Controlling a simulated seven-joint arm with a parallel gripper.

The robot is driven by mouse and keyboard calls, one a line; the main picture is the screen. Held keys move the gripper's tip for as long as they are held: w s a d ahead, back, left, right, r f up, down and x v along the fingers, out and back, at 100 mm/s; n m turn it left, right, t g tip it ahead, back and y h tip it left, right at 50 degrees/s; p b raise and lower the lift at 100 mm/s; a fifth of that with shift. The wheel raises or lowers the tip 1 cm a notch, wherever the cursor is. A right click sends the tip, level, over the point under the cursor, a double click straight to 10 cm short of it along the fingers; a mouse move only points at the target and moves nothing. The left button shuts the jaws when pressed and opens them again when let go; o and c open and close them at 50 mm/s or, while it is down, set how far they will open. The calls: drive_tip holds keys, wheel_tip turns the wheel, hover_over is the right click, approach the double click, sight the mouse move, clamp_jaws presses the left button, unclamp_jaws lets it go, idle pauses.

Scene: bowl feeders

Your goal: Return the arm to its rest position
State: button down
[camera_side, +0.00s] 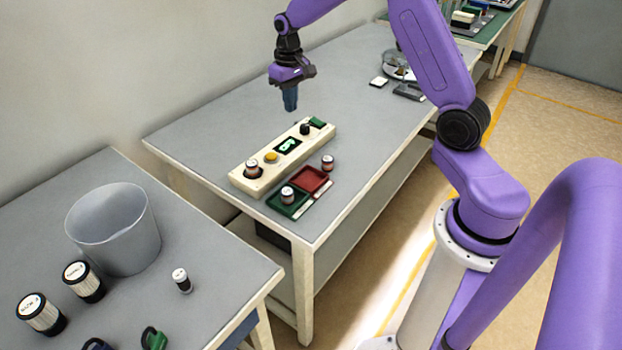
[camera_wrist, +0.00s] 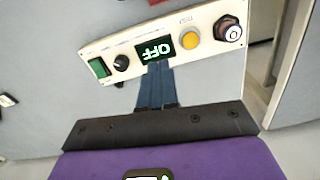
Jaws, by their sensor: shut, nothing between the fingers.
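My gripper (camera_side: 290,100) hangs above the grey table (camera_side: 205,130), fingers pointing down, clear of the tabletop and just behind the control panel in the side view. Its blue fingers are together with nothing between them. In the wrist view the gripper (camera_wrist: 158,75) overlaps the near edge of the cream control panel (camera_wrist: 105,47) in the picture. The panel also shows in the side view (camera_side: 240,177). Its display reads OFF. It has a dark knob (camera_wrist: 121,62), a yellow button (camera_wrist: 191,38), a green switch (camera_wrist: 99,68) and a small jar in its end socket (camera_wrist: 229,29).
A green tray (camera_side: 300,210) holds a small jar; a red tray (camera_side: 310,178) lies beside it. Another jar (camera_side: 327,162) stands by the red tray. The near table carries a grey bucket (camera_side: 118,230) and several jars. A glass dish (camera_side: 397,65) is at the far right.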

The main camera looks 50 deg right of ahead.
drive_tip(key=s+a+r+n, duration=0.3)
drive_tip(key=s+a+n, duration=0.1)
drive_tip(key=s+a, duration=0.45)
drive_tip(key=s+a+r+n, duration=0.3)
drive_tip(key=s+a, duration=0.5)
drive_tip(key=s, duration=0.1)
drive_tip(key=s+n, duration=0.7)
drive_tip(key=s, duration=1.1)
drive_tip(key=shift+s+d, duration=0.15)
drive_tip(key=shift+d, duration=0.2)
